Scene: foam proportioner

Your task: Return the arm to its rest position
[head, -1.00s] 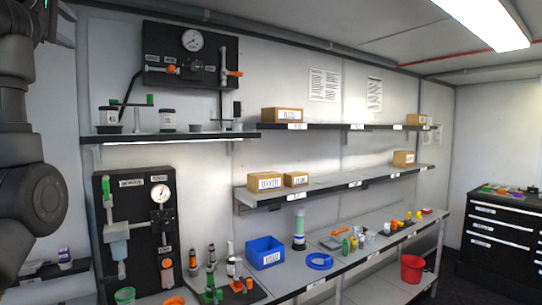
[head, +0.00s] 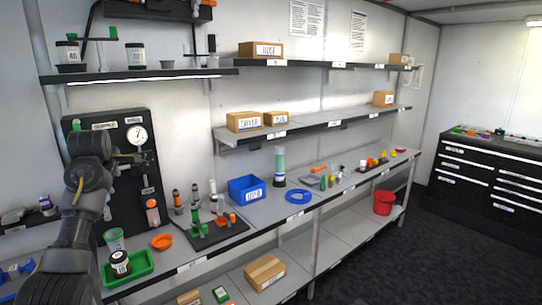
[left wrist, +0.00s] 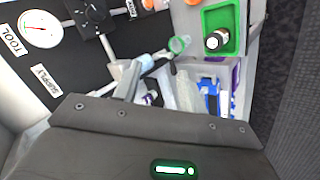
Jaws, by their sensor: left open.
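My left arm (head: 88,175) rises from the lower left of the head view. Its dark wrist end is in front of the black gauge panel, above the green tray (head: 140,268). My left gripper (head: 128,160) is open, with nothing seen between its fingers; the fingertips are small and hard to make out against the panel. In the left wrist view, the dark gripper body fills the bottom. Beyond it are the gauge panel (left wrist: 85,45) and the green tray (left wrist: 235,40) with a dark, white-capped bottle (left wrist: 217,39). My right gripper is not in view.
The bench holds an orange ring (head: 162,242), a blue bin (head: 246,188) and a blue ring (head: 298,196). Shelves with boxes (head: 243,121) run along the wall. A red bucket (head: 384,202) stands on the lower shelf. Dark floor (head: 400,260) is clear at the right.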

